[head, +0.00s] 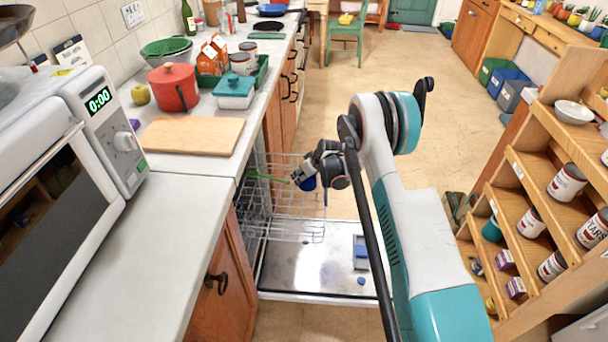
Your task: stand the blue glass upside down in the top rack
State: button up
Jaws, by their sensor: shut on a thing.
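The blue glass (309,184) is in my gripper (306,178), just below the fingers and partly hidden by them. My gripper is shut on it at the right side of the wire top rack (296,228), which is pulled out of the dishwasher. I cannot tell whether the glass touches the rack, or which way up it is.
The open dishwasher door (300,262) lies flat below the rack, with a grey dispenser on it. A green utensil (262,176) lies in the rack at the left. The counter (180,200) borders the left, a shelf (535,185) with cans the right.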

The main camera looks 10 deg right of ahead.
jog(key=o, duration=1.4)
jog(key=shift+f, duration=0.1)
jog(key=s+r+m+h, duration=0.1)
jog(key=s+r, duration=0.7)
jog(key=r, duration=0.4)
jog(key=s+d+r+m, duration=0.1)
jog(key=s+r, duration=0.6)
jog(key=r, duration=0.5)
jog(key=s+r+m+h, duration=0.1)
jog(key=s+r, duration=0.7)
jog(key=r, duration=0.4)
jog(key=s+r+m, duration=0.1)
jog(key=s, duration=1.2)
jog(key=s+r+m+t+h, duration=0.1)
jog(key=s+r, duration=0.1)
jog(key=s, duration=1.1)
jog(key=shift+r, duration=0.25)
